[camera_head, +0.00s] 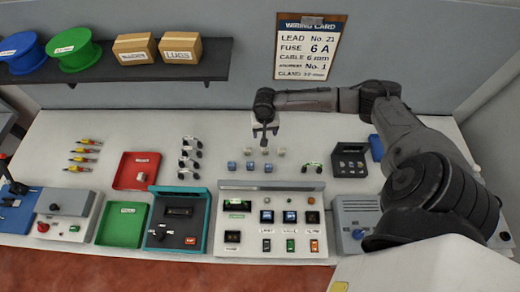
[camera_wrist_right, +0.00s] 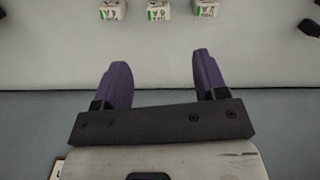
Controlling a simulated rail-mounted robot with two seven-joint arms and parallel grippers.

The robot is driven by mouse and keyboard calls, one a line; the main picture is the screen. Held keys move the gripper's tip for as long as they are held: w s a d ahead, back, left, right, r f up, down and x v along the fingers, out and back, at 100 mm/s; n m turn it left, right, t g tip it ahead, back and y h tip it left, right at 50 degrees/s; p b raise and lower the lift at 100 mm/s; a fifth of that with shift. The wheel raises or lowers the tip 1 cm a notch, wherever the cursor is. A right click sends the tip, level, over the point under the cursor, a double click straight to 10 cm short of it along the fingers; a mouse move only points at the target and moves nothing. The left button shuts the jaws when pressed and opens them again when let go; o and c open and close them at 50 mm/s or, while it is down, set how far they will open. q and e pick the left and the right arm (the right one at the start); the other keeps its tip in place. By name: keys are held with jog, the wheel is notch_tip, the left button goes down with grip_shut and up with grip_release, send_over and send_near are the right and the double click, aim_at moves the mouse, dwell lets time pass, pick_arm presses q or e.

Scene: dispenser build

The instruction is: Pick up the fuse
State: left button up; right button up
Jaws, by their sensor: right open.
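Three small white fuse blocks stand in a row on the light bench, the left (camera_wrist_right: 112,10), middle (camera_wrist_right: 158,10) and right (camera_wrist_right: 207,8) ones in the right wrist view. They have green marks and rating labels whose figures are too small to read surely. The row also shows in the head view, its middle fuse (camera_head: 265,151) just below the gripper in the picture. My right gripper (camera_head: 265,136) is open and empty above the bench; its purple-grey fingers (camera_wrist_right: 162,78) are apart, with no fuse between them. My left gripper is not in view.
Blue blocks (camera_head: 249,166) stand in front of the fuses. A wiring card (camera_head: 309,50) on the back wall reads FUSE 6 A. A red tray (camera_head: 136,171), green tray (camera_head: 123,224), teal-framed unit (camera_head: 179,222) and grey panel (camera_head: 270,222) stand around. A dark box (camera_head: 349,160) is right.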

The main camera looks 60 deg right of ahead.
aim_at(265, 149)
jog(key=shift+m, duration=0.7)
notch_tip(265, 149, down, 8)
jog(key=shift+w+f, duration=0.1)
jog(key=shift+s+a+f, duration=0.1)
jog(key=shift+s+f, duration=0.05)
jog(key=shift+f, duration=1)
jog(key=shift+s+a+f, duration=0.1)
jog(key=shift+s+f, duration=0.05)
jog(key=shift+f, duration=1.4)
jog(key=shift+d, duration=0.1)
jog(key=c, duration=1)
jog(key=shift+r, duration=0.1)
